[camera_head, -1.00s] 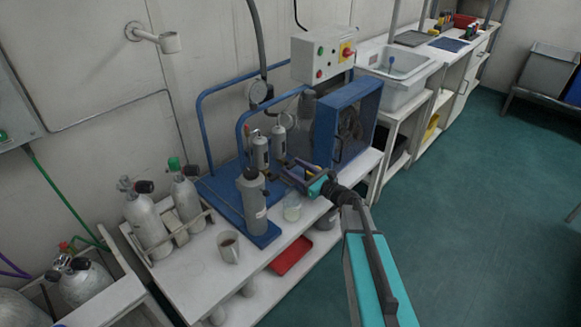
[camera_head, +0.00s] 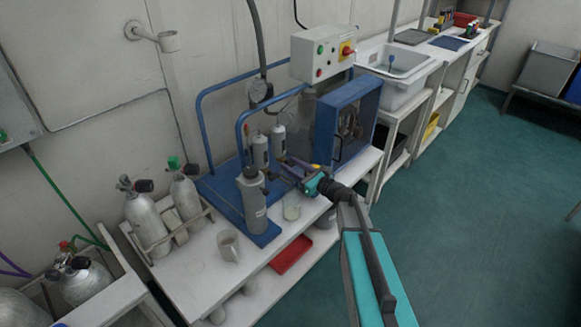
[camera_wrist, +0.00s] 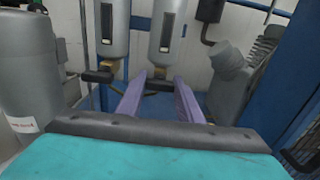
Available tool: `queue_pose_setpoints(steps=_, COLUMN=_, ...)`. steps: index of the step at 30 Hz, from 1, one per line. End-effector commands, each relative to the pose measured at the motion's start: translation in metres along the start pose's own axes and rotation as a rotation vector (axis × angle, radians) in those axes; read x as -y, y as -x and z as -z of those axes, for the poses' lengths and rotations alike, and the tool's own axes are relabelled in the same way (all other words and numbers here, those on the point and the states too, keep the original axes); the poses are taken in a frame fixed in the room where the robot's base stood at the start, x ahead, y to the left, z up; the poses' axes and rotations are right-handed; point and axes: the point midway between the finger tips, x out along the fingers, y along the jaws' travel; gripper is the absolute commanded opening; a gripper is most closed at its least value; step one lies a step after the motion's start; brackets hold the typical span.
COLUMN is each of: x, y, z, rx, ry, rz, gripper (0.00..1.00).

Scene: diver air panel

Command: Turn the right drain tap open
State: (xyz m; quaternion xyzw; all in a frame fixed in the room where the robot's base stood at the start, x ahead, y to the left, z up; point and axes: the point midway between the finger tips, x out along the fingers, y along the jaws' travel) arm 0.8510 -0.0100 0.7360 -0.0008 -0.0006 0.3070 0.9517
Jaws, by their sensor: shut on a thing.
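Two grey filter canisters hang side by side above the blue base; the left one (camera_wrist: 112,28) and the right one (camera_wrist: 168,28) each have a brass fitting and a black tap handle underneath. The right drain tap's handle (camera_wrist: 159,86) lies crosswise between the purple fingertips of my gripper (camera_wrist: 161,78), which is shut on it. The left tap handle (camera_wrist: 98,76) is outside the left finger. In the head view my gripper (camera_head: 285,166) reaches in from the right below the right canister (camera_head: 278,139); the tap handle is too small to make out there.
The blue fan housing (camera_head: 345,122) and a grey ribbed part (camera_wrist: 235,75) are on the right. A mug (camera_head: 228,246) stands on the bench's front left.

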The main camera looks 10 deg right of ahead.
Motion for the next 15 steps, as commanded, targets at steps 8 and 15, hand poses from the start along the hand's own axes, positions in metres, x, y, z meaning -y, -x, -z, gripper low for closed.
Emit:
queue_pose_setpoints(steps=8, x=-0.0031, y=0.0004, z=0.0032, rx=-0.001, ry=0.049, rz=-0.01, gripper=0.1)
queue_pose_setpoints(steps=15, x=-0.0036, y=0.0009, z=0.0053, rx=0.0, ry=0.145, rz=-0.01, gripper=0.1)
